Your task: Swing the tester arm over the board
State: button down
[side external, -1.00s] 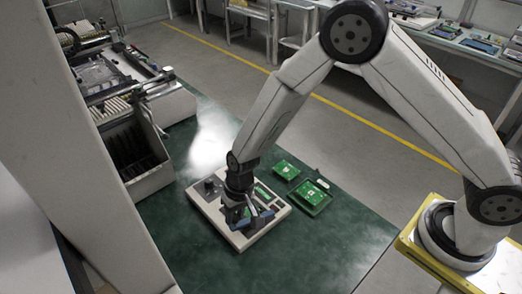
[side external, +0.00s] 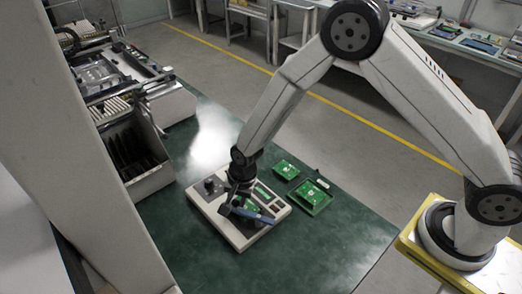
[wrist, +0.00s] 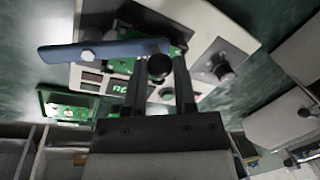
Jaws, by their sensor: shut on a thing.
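The tester (side external: 228,228) is a pale, slanted box on the green table, with a dark knob at its left. Its blue tester arm (side external: 252,215) lies across the front part of the top; it also shows in the wrist view (wrist: 75,52), with a bolt near its left end. My gripper (wrist: 160,68) is shut on the dark round handle (wrist: 159,66) at the arm's right end. Green board (wrist: 125,66) shows under and beside the blue arm, partly hidden by the arm and my fingers. My gripper (side external: 231,201) also shows in the side view, low over the tester.
Two green boards lie right of the tester, one bare (side external: 286,169) and one in a green tray (side external: 322,197). A grey slotted rack (side external: 150,182) and a machine (side external: 105,75) stand at the left. The front of the table (side external: 300,250) is clear.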

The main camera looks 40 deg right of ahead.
jog(key=shift+w+d+m+h, duration=0.2)
jog(key=shift+d+m, duration=0.5)
jog(key=shift+m, duration=0.55)
jog(key=shift+w+d+m+h, duration=0.1)
jog(key=shift+d+m+h, duration=0.1)
jog(key=shift+d+m, duration=0.75)
jog(key=shift+a+m, duration=0.25)
jog(key=shift+m, duration=0.15)
jog(key=shift+c, duration=2.1)
grip_release()
jog(key=shift+r, duration=0.15)
notch_tip(320, 180, up, 7)
jog(key=s, duration=0.1)
jog(key=shift+s+d+r, duration=0.15)
jog(key=shift+s+r, duration=0.05)
jog(key=shift+s, duration=0.1)
jog(key=shift+d, duration=0.1)
